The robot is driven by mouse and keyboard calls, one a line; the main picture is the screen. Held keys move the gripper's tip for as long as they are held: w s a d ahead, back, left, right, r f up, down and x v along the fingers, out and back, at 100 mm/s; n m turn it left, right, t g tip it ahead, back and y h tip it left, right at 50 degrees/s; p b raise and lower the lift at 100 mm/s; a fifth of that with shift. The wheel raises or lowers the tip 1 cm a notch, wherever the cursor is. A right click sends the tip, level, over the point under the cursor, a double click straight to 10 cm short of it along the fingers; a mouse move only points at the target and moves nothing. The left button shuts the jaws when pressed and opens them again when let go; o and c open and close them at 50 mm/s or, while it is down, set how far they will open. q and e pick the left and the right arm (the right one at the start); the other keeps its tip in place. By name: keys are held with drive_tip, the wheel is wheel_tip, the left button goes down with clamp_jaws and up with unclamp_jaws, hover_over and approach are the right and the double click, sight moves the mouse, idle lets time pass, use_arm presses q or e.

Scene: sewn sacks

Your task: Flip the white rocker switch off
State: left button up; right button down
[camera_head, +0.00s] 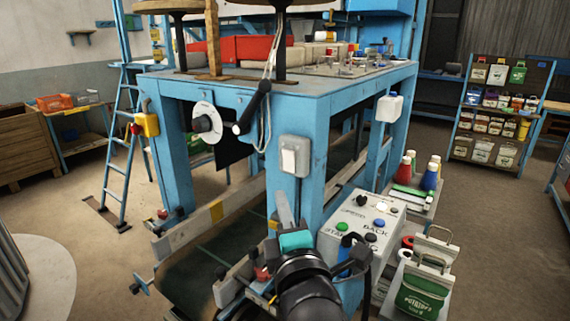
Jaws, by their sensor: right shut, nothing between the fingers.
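The white rocker switch (289,160) sits in a pale grey box on the front leg of the blue machine frame, near the middle of the view. Its rocker faces me; I cannot tell which side is pressed in. My right gripper (283,207) rises from the bottom centre, its narrow grey tip just below the switch box. It looks apart from the switch in the picture, though the depth gap is hard to judge. It is shut and empty. The teal part and black wrist of my right arm show below it. My left gripper is not in view.
A control box (366,212) with START and BACK buttons stands close right of my right arm. A black-handled lever (254,104) and a round dial (206,122) are left of the switch. A conveyor (205,262) runs below. Thread spools (428,178) and a green potato sack (422,292) are right.

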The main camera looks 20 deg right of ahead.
approach(283, 155)
drive_tip(key=w+a, duration=0.3)
drive_tip(key=shift+w+d+r+p, duration=0.15)
drive_tip(key=shift+w+d+p, duration=0.2)
drive_tip(key=shift+w+d, duration=0.45)
drive_tip(key=shift+w+d+r+p, duration=0.15)
drive_tip(key=shift+w+d+p, duration=0.15)
drive_tip(key=shift+w+d, duration=0.55)
drive_tip(key=shift+s+d, duration=0.1)
drive_tip(key=shift+s, duration=0.05)
drive_tip(key=p, duration=0.2)
drive_tip(key=shift+d+r+g+p, duration=0.2)
drive_tip(key=shift+r+g+p, duration=0.1)
drive_tip(key=shift+p, duration=0.05)
drive_tip(key=shift+f, duration=0.2)
